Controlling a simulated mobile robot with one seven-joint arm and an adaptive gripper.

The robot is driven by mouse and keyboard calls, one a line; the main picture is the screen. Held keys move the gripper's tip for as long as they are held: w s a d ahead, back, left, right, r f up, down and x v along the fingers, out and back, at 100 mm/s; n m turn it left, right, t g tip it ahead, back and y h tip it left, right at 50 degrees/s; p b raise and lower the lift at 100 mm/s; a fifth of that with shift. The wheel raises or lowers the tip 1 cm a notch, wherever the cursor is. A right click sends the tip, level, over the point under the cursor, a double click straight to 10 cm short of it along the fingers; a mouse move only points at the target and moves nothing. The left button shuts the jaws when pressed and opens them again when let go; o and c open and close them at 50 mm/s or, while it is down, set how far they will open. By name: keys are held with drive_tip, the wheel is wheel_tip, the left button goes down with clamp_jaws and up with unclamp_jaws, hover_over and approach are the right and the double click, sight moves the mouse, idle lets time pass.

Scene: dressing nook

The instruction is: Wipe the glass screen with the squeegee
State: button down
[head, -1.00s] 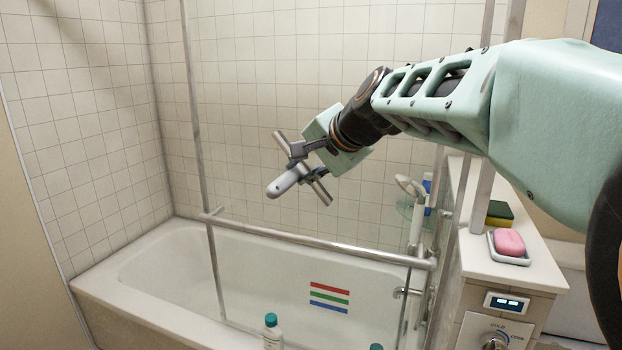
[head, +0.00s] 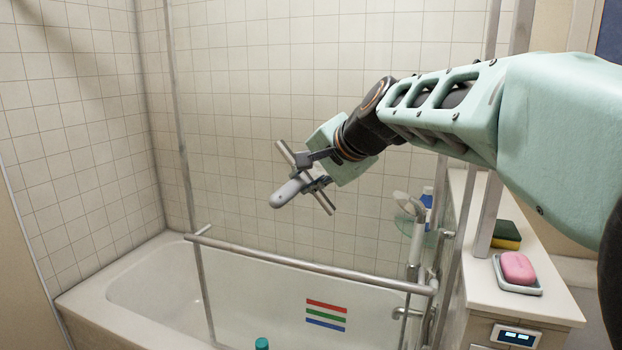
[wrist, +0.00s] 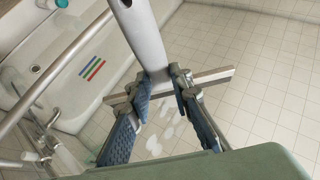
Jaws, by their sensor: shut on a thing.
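My gripper (head: 318,172) is shut on the grey handle of the squeegee (head: 290,192). The squeegee's long thin bar runs crosswise at the gripper, and its handle end points down and left. In the wrist view the handle (wrist: 143,35) rises between the fingers (wrist: 163,84), with the bar (wrist: 212,77) across behind them. The clear glass screen (head: 235,130) stands between metal posts in front of the tub. Pale spots (wrist: 165,128) show beyond the bar in the wrist view, seemingly on the glass. I cannot tell whether the bar touches the glass.
A metal rail (head: 310,265) crosses low along the screen. Behind it is the white bathtub (head: 100,302) with red, green and blue stripes (head: 326,314). At right, a ledge (head: 480,275) holds pink soap (head: 517,268) on a dish and a sponge (head: 506,235).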

drive_tip(key=shift+s, duration=0.1)
drive_tip(key=shift+w+d, duration=0.3)
drive_tip(key=shift+w, duration=0.6)
idle(0.5)
drive_tip(key=shift+s+d+b, duration=1.5)
drive_tip(key=shift+d+b, duration=0.25)
drive_tip(key=shift+d, duration=2.5)
drive_tip(key=shift+w+a+r+p, duration=0.1)
drive_tip(key=shift+w+a+p, duration=0.4)
drive_tip(key=shift+a, duration=0.9)
drive_tip(key=shift+w+a+f+p, duration=0.1)
drive_tip(key=shift+w+a+p, duration=0.4)
drive_tip(key=shift+a, duration=0.95)
drive_tip(key=shift+w+a+r+p, duration=0.1)
drive_tip(key=shift+w+a+p, duration=0.4)
drive_tip(key=shift+a, duration=0.9)
